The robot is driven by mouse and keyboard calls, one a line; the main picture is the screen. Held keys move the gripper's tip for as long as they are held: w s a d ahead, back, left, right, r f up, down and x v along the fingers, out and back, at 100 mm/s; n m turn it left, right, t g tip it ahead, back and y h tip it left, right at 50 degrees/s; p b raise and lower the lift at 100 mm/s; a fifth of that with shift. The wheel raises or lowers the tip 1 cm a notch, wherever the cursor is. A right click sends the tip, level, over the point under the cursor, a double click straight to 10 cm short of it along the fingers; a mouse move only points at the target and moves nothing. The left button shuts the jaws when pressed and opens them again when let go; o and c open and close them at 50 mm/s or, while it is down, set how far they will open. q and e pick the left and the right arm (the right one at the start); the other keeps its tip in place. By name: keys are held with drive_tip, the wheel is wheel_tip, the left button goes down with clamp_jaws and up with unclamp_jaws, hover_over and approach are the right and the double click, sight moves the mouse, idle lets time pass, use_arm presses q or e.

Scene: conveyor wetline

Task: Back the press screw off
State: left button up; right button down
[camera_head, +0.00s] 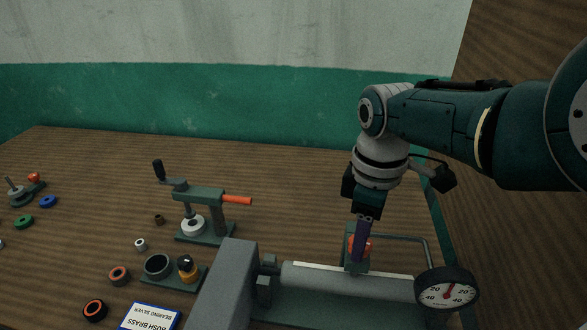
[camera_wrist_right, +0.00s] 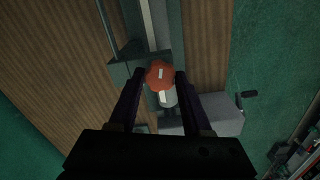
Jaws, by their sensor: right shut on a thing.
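An arbor-like green press (camera_head: 215,195) stands at the table's middle left, with a black crank handle (camera_head: 158,170) on its screw and an orange lever (camera_head: 237,201). A pale ring (camera_head: 193,225) sits under its screw. My right gripper (camera_head: 361,252) points down, away to the right of this press, shut on an orange-red knob (camera_head: 352,246) on a green bracket of the grey machine. The knob (camera_wrist_right: 160,74) shows between the two fingertips in the right wrist view. The fingers partly hide it in the head view. My left gripper is not in view.
The grey machine block (camera_head: 226,285), its roller (camera_head: 330,278) and a dial gauge (camera_head: 447,293) fill the front right. The back table is clear.

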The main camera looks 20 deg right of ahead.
drive_tip(key=shift+n, duration=1.4)
drive_tip(key=shift+c, duration=1.7)
unclamp_jaws()
wheel_tip(320, 180, up, 9)
drive_tip(key=p, duration=0.5)
drive_tip(key=shift+f+p, duration=0.2)
drive_tip(key=shift+p, duration=0.1)
drive_tip(key=shift+r, duration=0.7)
